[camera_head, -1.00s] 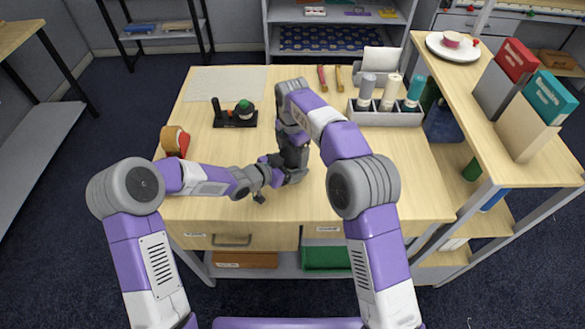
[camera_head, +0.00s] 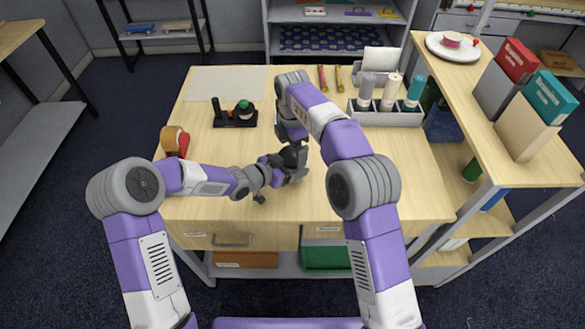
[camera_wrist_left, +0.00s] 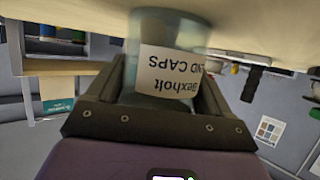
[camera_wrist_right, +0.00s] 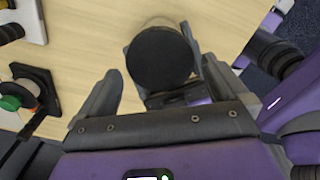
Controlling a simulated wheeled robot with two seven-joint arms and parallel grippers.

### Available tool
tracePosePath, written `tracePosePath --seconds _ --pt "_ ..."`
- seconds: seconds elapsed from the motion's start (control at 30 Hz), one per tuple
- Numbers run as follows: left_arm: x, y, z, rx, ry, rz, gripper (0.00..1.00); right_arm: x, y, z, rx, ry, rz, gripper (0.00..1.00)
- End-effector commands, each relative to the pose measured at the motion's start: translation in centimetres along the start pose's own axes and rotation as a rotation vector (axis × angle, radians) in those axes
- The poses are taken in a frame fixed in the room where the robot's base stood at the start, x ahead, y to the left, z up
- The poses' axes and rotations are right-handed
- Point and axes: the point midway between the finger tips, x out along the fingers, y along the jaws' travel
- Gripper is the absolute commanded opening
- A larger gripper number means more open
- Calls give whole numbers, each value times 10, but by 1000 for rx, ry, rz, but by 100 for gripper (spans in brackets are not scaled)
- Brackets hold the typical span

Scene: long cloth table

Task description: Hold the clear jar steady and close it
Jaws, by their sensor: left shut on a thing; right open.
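The clear jar (camera_wrist_left: 165,75) has a white label reading "END CAPS" and sits between the fingers of my left gripper (camera_head: 289,166), which is shut on it. In the right wrist view a round black lid (camera_wrist_right: 160,58) covers the jar's top; I cannot tell how tightly it sits. In the head view the lid (camera_head: 293,157) shows as a dark shape, and the arms hide most of the jar. My right gripper (camera_head: 293,137) is above the jar, open, with its fingers spread on either side of the lid in its wrist view.
A tape dispenser (camera_head: 174,141) is at the table's left edge. A black stand with a green-topped item (camera_head: 236,114) is behind it. A grey organizer (camera_head: 384,117) with bottles stands at the back right. The wooden tabletop (camera_head: 400,180) is clear at right.

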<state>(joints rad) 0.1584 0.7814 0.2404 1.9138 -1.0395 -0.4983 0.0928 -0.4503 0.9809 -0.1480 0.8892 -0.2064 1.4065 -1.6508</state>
Motion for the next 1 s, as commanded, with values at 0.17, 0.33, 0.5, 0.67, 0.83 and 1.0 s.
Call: tracePosePath --seconds 0.17,0.33,0.5,0.67,0.83,1.0 --pt "0 0 0 0 1 0 0 -21 1 0 -1 -1 3 100" --pt "0 0 0 0 1 0 0 -25 0 0 -1 0 0 100" --pt "0 0 0 0 1 0 0 -25 0 0 -1 0 0 100" --pt "0 0 0 0 1 0 0 -29 1 -2 -42 1 0 100" --pt "0 0 0 0 1 0 0 -41 2 -4 -161 2 -2 100" --pt "0 0 0 0 1 0 0 -53 1 -2 -258 1 -1 100"
